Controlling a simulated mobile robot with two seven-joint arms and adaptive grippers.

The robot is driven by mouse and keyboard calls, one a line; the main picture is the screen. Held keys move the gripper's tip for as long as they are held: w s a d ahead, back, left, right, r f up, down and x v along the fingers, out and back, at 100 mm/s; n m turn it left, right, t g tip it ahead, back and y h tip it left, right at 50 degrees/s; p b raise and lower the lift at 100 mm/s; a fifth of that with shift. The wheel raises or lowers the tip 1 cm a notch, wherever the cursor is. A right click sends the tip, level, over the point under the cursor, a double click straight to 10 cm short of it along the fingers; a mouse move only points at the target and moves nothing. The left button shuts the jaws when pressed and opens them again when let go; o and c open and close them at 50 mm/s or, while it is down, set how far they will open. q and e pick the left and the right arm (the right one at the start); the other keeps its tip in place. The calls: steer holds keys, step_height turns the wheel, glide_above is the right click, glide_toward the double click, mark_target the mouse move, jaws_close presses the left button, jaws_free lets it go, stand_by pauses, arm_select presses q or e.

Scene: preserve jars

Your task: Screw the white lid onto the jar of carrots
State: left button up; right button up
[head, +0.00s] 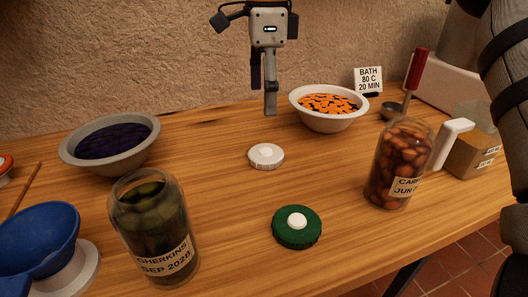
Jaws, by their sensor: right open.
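The white lid (266,156) lies flat on the table near the middle, with nothing on it. The jar of carrots (399,165) stands upright to its right, full of orange-brown pieces, with a partly visible label; I see no lid on it. My right gripper (263,100) hangs pointing down above and behind the white lid, open and empty, apart from the lid. My left gripper is not in view.
A green disc with a white knob (297,229) lies in front of the white lid. The gherkin jar (155,232) stands front left. Bowls of dark (110,143) and orange pieces (328,108) stand behind. A jug (470,150) stands just right of the carrots.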

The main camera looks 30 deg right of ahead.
glide_above(264, 152)
step_height(264, 152, down, 7)
steer(key=shift+d+r, duration=0.1)
steer(key=shift+d, duration=0.05)
step_height(264, 152, down, 5)
steer(key=shift+s+f, duration=0.1)
steer(key=shift+f, duration=0.05)
stand_by(0.4)
steer(key=c, duration=1.1)
